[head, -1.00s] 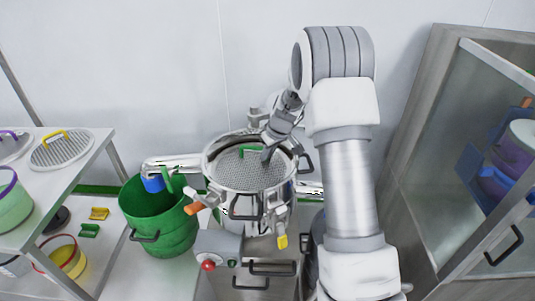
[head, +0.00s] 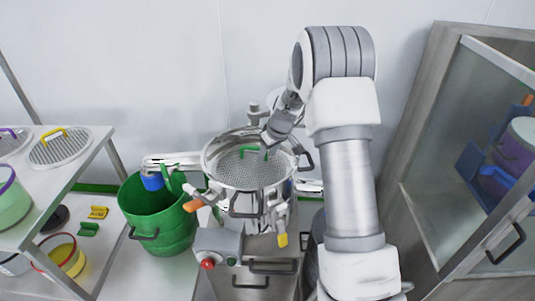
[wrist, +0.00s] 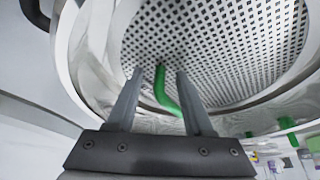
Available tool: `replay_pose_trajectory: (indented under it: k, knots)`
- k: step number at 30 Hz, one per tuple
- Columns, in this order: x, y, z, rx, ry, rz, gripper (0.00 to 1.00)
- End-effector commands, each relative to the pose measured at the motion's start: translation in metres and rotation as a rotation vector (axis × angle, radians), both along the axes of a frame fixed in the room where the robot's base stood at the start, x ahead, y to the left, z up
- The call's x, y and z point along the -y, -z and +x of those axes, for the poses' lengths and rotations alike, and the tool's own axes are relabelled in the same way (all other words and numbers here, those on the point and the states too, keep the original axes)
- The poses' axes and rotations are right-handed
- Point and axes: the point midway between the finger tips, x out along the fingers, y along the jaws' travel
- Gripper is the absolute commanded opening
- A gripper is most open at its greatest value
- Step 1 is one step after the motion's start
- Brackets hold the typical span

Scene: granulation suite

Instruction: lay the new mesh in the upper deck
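A round perforated mesh with a green handle (head: 240,176) lies inside the open steel rim of the sifter's upper deck (head: 207,162). It looks level; whether it is fully seated all round I cannot tell. In the wrist view the mesh (wrist: 225,45) fills the ring and its green handle (wrist: 161,88) stands between my two fingers. My gripper (wrist: 159,75) is open, with gaps beside the handle. In the head view my gripper (head: 268,148) is just above the handle's right end, partly hidden by my wrist.
Meshes with yellow (head: 60,149) and purple handles lie on the left shelf. A green bin (head: 160,225) stands left of the sifter. A control box with a red button (head: 208,264) is in front. A glass-doored cabinet (head: 450,175) stands at right.

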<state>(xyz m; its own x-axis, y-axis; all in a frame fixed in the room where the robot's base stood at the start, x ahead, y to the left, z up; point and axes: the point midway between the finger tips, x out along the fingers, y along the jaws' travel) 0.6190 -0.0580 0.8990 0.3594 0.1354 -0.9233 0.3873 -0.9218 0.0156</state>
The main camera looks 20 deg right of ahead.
Motion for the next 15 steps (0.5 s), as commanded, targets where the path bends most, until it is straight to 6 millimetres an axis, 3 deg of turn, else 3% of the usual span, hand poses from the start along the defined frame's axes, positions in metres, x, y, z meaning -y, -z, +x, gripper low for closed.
replay_pose_trajectory:
  k: [8,15]
  knots:
    - [0.001,-0.004,-0.002,-0.001,0.0,0.0,0.52]
    - [0.006,-0.042,-0.015,0.003,0.001,-0.001,0.52]
